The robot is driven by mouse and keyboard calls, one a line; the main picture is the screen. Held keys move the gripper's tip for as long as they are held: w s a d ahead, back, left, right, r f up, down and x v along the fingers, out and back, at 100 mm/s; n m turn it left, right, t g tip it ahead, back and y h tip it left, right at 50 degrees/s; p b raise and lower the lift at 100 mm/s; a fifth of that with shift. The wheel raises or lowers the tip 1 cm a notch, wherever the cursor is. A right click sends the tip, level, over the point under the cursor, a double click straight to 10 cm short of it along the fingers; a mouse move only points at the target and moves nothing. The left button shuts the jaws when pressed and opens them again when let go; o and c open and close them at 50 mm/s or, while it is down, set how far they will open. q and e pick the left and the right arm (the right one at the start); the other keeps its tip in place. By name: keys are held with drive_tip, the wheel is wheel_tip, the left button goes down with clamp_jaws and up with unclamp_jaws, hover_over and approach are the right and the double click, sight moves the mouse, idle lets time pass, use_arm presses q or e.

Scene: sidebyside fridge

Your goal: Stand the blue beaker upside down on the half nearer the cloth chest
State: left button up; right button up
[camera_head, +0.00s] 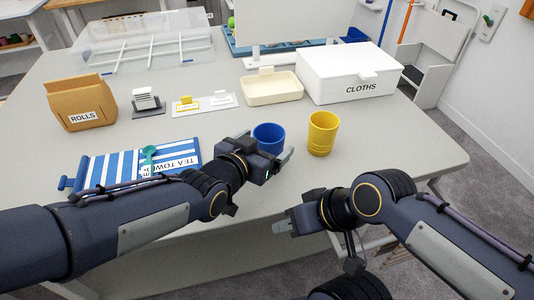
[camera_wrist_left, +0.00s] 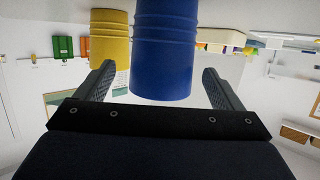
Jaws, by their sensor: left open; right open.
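The blue beaker (camera_head: 268,136) stands mouth up on the table, left of the yellow beaker (camera_head: 322,134). My left gripper (camera_head: 270,150) is open at the near side of the blue beaker. In the left wrist view, which looks upside down, the blue beaker (camera_wrist_left: 162,50) shows between and beyond the open fingers, not gripped. The yellow beaker (camera_wrist_left: 108,40) shows behind the left finger there. My right gripper (camera_head: 284,224) is open and empty by the table's front edge. The white chest marked CLOTHS (camera_head: 340,88) stands at the back right.
A cream tray (camera_head: 272,101) lies left of the chest; a flat board (camera_head: 200,112) with yellow and white cards lies further left. A ROLLS bag (camera_head: 80,105) and a striped tea towel (camera_head: 120,165) with a teal spoon (camera_head: 150,155) are at the left. The table's right side is clear.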

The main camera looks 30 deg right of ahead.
sight(269, 129)
use_arm(q)
drive_tip(key=shift+x, duration=1.45)
drive_tip(key=shift+a, duration=0.1)
drive_tip(key=c, duration=1.1)
drive_tip(key=shift+w+r, duration=0.1)
drive_tip(key=shift+r, duration=0.35)
wheel_tip(269, 129, up, 2)
drive_tip(key=shift+r, duration=0.2)
drive_tip(key=shift+s+a+r+p, duration=0.75)
drive_tip(key=shift+s+a+r, duration=0.35)
drive_tip(key=shift+s+r, duration=0.75)
drive_tip(key=shift+s+a+r+p, duration=0.8)
drive_tip(key=shift+s+a+r, duration=0.5)
drive_tip(key=shift+s, duration=1)
drive_tip(key=shift+s+a+r+p, duration=0.75)
drive_tip(key=shift+s+a+r, duration=0.2)
drive_tip(key=shift+s+r, duration=0.95)
drive_tip(key=shift+s+f, duration=0.15)
drive_tip(key=shift+f, duration=0.1)
